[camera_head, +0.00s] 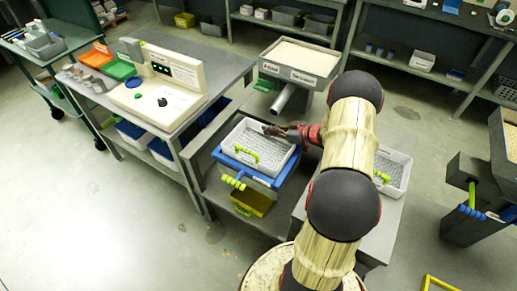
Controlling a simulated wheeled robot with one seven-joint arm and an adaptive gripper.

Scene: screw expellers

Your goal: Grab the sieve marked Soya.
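A white sieve tray (240,133) with a grey mesh floor and a green handle sits in a blue frame (226,160) below the hopper machine. A second white sieve (404,176), also with a green handle, lies on the grey table to the right, partly hidden by my arm. I cannot read a Soya mark on either sieve. My gripper (274,131) reaches in from the right over the far right part of the first sieve. Its dark fingers are small here, and I cannot tell whether they touch the rim or are open.
A hopper (299,57) with a spout stands just behind the first sieve. A workbench (197,107) with orange and green trays and a white panel is at left. Shelves (428,72) line the back. Open floor (90,215) lies at front left. Another machine (466,205) stands at right.

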